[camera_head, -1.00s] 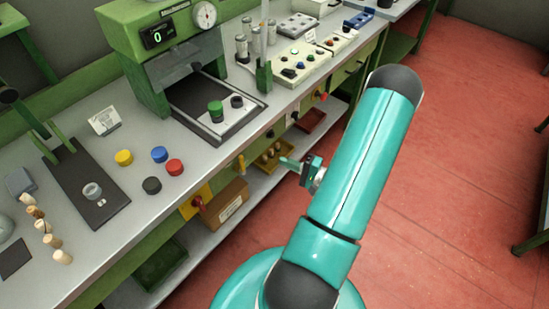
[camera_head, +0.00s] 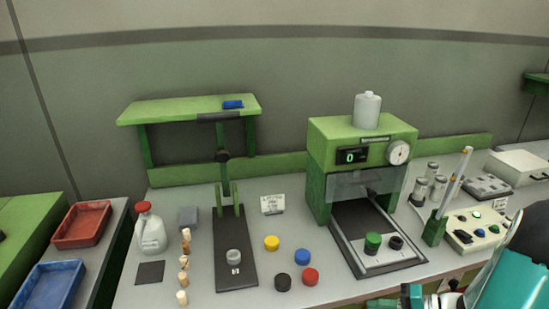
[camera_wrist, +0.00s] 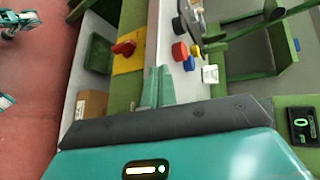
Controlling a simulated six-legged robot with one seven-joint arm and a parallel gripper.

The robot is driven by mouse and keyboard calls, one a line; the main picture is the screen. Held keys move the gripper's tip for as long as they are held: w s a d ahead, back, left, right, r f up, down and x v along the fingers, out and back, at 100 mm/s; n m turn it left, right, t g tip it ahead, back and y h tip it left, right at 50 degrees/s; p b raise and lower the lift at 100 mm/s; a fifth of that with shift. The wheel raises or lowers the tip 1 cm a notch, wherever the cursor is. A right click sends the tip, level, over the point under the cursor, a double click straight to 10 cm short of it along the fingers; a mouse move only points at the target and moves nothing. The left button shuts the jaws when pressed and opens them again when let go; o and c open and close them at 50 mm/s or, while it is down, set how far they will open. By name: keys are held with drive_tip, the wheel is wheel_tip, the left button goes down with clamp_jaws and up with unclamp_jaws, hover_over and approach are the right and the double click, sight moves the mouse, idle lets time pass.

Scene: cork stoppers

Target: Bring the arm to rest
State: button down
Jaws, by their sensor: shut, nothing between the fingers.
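My gripper (camera_wrist: 158,72) shows in the wrist view with its two pale teal fingers closed together and nothing between them. The fingers point toward the edge of the workbench, and a red knob on a yellow plate (camera_wrist: 126,62) lies to their left. In the head view my arm (camera_head: 515,265) enters at the lower right corner, in front of the bench. Only part of the arm is in that view, and the fingers are not clear there.
A green press machine (camera_head: 360,135) stands on the grey bench (camera_head: 240,297). Cork stoppers (camera_head: 184,263) stand in a row beside a dark fixture plate (camera_head: 236,270). Yellow, blue, red and black caps (camera_head: 272,243) lie nearby. A white bottle (camera_head: 150,232) stands at left.

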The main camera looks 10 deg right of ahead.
drive_tip(key=s+a+r+n+h, duration=0.2)
drive_tip(key=a+r+n+h, duration=0.1)
drive_tip(key=a+r, duration=0.3)
drive_tip(key=s+a+r+n+g+h, duration=0.1)
drive_tip(key=s+a+r+n+h, duration=0.1)
drive_tip(key=a+r+h, duration=0.3)
drive_tip(key=s+a+r+n+h, duration=0.2)
drive_tip(key=a+r, duration=0.4)
drive_tip(key=r, duration=0.3)
drive_tip(key=shift+s+a+n+g+h, duration=0.3)
drive_tip(key=shift+s+n+g+h, duration=0.1)
drive_tip(key=shift+n+h, duration=0.45)
drive_tip(key=shift+d, duration=0.2)
